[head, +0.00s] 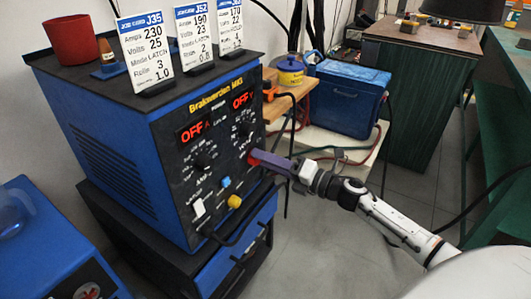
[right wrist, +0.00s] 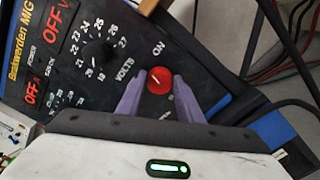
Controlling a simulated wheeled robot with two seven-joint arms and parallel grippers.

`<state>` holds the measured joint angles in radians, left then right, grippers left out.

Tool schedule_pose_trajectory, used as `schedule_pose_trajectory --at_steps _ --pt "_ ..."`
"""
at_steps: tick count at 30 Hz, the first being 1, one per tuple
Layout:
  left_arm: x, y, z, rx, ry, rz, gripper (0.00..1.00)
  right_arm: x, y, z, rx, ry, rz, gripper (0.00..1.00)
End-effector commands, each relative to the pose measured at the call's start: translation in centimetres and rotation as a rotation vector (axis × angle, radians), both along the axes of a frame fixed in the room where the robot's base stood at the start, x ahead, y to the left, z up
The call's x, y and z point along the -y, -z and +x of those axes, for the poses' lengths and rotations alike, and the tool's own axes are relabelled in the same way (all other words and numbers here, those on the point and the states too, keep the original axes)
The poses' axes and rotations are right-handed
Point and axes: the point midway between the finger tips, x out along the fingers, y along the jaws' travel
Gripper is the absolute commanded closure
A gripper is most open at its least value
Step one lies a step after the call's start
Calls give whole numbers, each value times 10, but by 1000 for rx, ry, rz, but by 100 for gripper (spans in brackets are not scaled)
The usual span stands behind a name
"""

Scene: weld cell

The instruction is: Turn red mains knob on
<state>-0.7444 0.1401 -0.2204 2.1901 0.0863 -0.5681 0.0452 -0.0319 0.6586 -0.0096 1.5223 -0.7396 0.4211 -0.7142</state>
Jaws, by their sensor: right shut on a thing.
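The blue and black welding machine (head: 110,150) stands at the left in the head view, and both of its red displays read OFF. The round red mains knob (right wrist: 159,80) is on its front panel, right of the volts dial (right wrist: 99,52) in the right wrist view. A white mark on the knob slants, and an ON label is printed above it. My right gripper (right wrist: 159,92) is shut on the knob, with one purple finger on each side. In the head view the right gripper (head: 258,157) reaches the panel from the right and mostly hides the knob. My left gripper is not in view.
Job cards (head: 145,52) and a red cup (head: 71,38) stand on top of the machine. A black handle bar (head: 238,232) runs below the panel. A blue box (head: 345,95) and a yellow-blue tin (head: 290,70) are behind. Cables hang right of the machine.

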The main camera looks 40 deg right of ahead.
Motion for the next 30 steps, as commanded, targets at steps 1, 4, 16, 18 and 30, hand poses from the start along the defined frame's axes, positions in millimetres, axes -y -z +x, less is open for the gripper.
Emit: schedule_pose_trajectory --at_steps 1,4,16,18,30 --pt "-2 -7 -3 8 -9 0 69 0 -4 0 -18 1 42 90" --pt "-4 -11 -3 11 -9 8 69 0 -3 0 -54 1 128 90" --pt "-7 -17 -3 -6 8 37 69 1 0 0 -164 0 395 90" --pt "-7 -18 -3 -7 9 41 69 1 0 0 -176 0 426 90" --pt "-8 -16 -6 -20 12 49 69 1 2 0 -207 0 502 90"
